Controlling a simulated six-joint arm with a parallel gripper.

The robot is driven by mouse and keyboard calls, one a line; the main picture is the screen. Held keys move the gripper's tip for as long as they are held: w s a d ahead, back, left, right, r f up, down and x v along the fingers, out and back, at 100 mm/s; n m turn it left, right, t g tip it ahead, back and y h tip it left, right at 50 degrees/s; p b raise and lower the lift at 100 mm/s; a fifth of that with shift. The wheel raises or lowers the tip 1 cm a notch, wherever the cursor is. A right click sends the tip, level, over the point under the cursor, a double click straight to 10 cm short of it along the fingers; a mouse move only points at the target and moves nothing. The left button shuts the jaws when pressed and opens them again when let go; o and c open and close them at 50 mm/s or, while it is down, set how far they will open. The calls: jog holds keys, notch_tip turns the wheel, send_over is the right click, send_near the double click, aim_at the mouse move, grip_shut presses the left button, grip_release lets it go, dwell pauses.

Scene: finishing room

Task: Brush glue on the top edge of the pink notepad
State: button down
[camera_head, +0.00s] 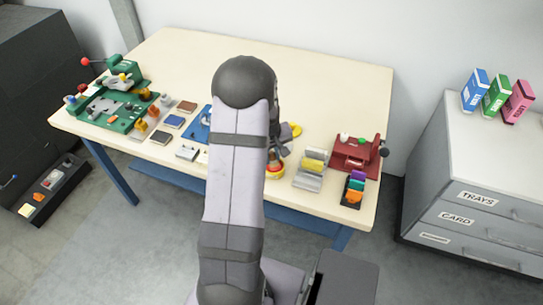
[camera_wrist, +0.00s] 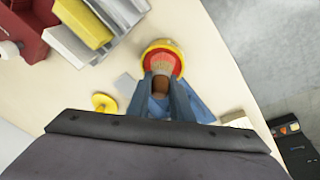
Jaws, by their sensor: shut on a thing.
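My gripper (camera_wrist: 161,84) is shut on a brush (camera_wrist: 160,82) with a brown handle. The brush points into a round pot (camera_wrist: 178,49) with a yellow rim and red inside, and its pale bristles lie over the red. I cannot tell how deep they reach. The pot (camera_head: 274,174) also shows in the head view, near the table's front edge just right of my arm. I cannot make out the pink notepad in either view; my arm hides part of the table, including most of a blue thing (camera_head: 199,127).
The table (camera_head: 325,85) is clear at the back. Right of the pot stand a grey holder with yellow pieces (camera_head: 312,166), a red device (camera_head: 357,152) and a rack of coloured pieces (camera_head: 354,187). A green device (camera_head: 112,118) and small flat pads (camera_head: 174,121) are left.

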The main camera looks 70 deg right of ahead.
jog(key=shift+s+a+f, duration=0.1)
jog(key=shift+a+f, duration=0.1)
jog(key=shift+a, duration=0.1)
jog(key=shift+d+r+p, duration=0.2)
jog(key=shift+r+p, duration=0.6)
jog(key=shift+r, duration=0.1)
jog(key=shift+d+r+p, duration=0.1)
jog(key=shift+r+p, duration=1.9)
jog(key=shift+r, duration=0.7)
jog(key=shift+w, duration=0.2)
